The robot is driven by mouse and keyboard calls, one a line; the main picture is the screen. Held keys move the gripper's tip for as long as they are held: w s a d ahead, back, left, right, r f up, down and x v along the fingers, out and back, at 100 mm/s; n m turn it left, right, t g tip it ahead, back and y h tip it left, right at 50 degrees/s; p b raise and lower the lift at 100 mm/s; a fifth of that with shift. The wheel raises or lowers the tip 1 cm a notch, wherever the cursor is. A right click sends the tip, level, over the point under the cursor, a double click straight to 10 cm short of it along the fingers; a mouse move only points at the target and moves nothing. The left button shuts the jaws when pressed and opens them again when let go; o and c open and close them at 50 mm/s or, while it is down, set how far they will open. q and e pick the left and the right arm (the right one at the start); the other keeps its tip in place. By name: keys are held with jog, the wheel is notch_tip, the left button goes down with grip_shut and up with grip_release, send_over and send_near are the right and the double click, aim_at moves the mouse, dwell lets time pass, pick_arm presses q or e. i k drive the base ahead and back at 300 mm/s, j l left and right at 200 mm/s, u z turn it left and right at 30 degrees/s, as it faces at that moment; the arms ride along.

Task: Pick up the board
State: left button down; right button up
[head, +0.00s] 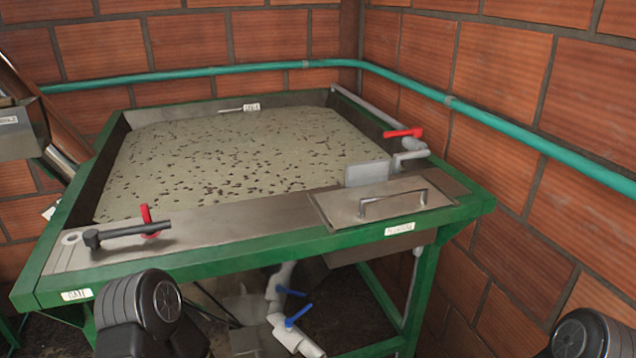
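A flat light grey plate (366,173) stands upright at the right front of the tank, behind a metal lid; it is the most board-like thing in view, but I cannot tell for sure that it is the board. The metal lid (384,200) has a bar handle and lies flat on the front right corner. Dark rounded parts of my arms show at the lower left and lower right edges. No gripper fingers show, and nothing is seen touching the plate or the lid.
A green-framed tank (270,240) holds murky liquid with many dark bits (230,155). A black lever with a red end (130,232) lies at the front left. A red-handled valve (404,133) stands at the right. Blue-handled pipes (297,316) sit below. Brick walls close in behind and right.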

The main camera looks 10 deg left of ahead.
aim_at(372, 172)
jog(key=z, duration=1.4)
jog(key=j, duration=0.3)
jog(key=k+j+z, duration=0.15)
jog(key=j, duration=0.15)
